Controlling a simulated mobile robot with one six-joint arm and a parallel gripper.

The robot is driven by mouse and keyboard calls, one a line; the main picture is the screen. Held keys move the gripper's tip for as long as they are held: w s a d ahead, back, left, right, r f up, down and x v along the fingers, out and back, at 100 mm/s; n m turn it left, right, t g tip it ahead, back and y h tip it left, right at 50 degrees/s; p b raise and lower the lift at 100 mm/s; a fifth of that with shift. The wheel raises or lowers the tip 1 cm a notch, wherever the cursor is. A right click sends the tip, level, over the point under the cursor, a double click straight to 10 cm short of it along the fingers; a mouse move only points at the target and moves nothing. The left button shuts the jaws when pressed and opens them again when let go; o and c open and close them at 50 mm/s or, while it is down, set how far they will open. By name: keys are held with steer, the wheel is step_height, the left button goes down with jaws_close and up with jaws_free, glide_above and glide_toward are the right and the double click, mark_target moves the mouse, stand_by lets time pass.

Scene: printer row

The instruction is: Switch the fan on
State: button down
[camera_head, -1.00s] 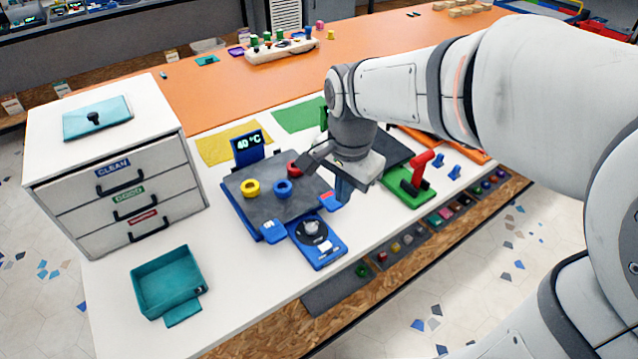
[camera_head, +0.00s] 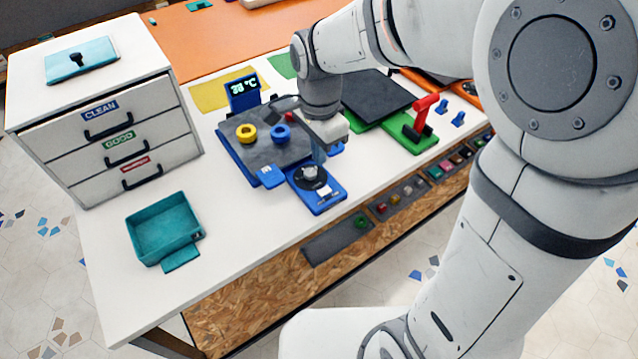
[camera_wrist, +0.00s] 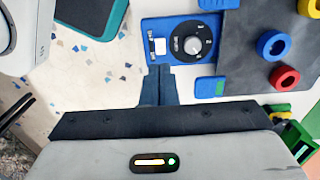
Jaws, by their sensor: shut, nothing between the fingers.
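A blue-edged heater plate (camera_head: 262,150) carries a yellow ring (camera_head: 246,133), a blue ring (camera_head: 281,132) and a red ring. Its display (camera_head: 243,93) reads 38 °C. A blue panel (camera_head: 324,201) in front holds a black dial with a grey knob (camera_head: 310,173) and a white slider-like part (camera_wrist: 158,46). A blue tab (camera_wrist: 210,87) beside the plate shows a green mark. I cannot tell which part is the fan. My gripper (camera_wrist: 158,72) is shut and empty, beside the panel's edge; in the head view, it (camera_head: 318,155) hides part of that area.
A teal tray (camera_head: 163,228) and a white drawer unit (camera_head: 112,130) stand left. A green base with a red lever (camera_head: 424,112) stands right.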

mark_target(320, 193)
step_height(320, 193, down, 11)
steer(key=shift+r+b, duration=0.1)
steer(key=shift+b, duration=0.2)
steer(key=shift+s+f, duration=0.1)
steer(key=shift+f, duration=0.15)
steer(key=shift+d, duration=0.1)
stand_by(0.4)
steer(key=shift+w+d+r, duration=0.25)
steer(key=shift+w+d, duration=0.25)
step_height(320, 193, up, 14)
steer(key=s+a+p, duration=0.1)
steer(key=a+p, duration=0.1)
steer(key=p, duration=0.1)
steer(key=shift+s, duration=0.2)
